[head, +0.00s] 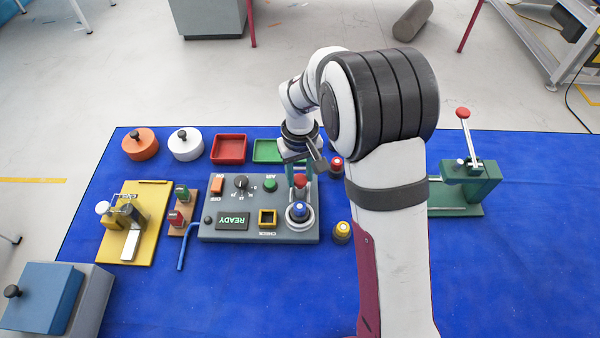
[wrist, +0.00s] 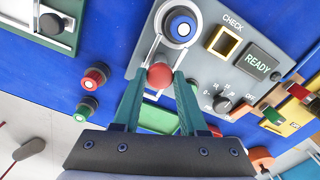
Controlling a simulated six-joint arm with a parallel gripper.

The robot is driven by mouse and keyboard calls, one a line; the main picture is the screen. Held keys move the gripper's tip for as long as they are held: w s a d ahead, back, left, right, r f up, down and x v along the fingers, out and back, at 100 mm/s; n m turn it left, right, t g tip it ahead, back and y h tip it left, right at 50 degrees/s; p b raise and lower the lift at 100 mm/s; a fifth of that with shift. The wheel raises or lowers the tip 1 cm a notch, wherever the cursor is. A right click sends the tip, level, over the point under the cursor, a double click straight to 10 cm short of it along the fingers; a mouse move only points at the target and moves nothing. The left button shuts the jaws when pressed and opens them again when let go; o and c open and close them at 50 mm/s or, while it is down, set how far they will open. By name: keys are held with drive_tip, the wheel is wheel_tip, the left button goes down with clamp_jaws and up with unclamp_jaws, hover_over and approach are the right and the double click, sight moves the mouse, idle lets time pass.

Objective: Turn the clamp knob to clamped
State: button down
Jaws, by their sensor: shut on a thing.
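My gripper (wrist: 160,82) has its two green fingers closed on a red ball knob (wrist: 160,76), which also shows in the head view (head: 300,180). The ball sits at the end of a pale forked bail that reaches to a round seat with a blue-capped part (wrist: 180,28) on the grey control panel (wrist: 205,75). In the head view the blue cap (head: 299,208) stands at the panel's right end, with the ball just behind it. The panel's display reads READY (head: 233,221). Which knob is the clamp knob is not labelled legibly.
A black dial (head: 241,182), green AIR button (head: 270,185) and yellow CHECK socket (head: 267,217) are on the panel. Red (head: 336,164) and yellow (head: 342,232) round parts stand close by. A yellow fixture (head: 145,215) is left, a green lever press (head: 470,185) right.

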sight(300, 178)
drive_tip(key=m, duration=0.4)
drive_tip(key=shift+m, duration=2.2)
drive_tip(key=shift+c, duration=2.2)
unclamp_jaws()
wheel_tip(300, 178, up, 16)
drive_tip(key=shift+f, duration=0.1)
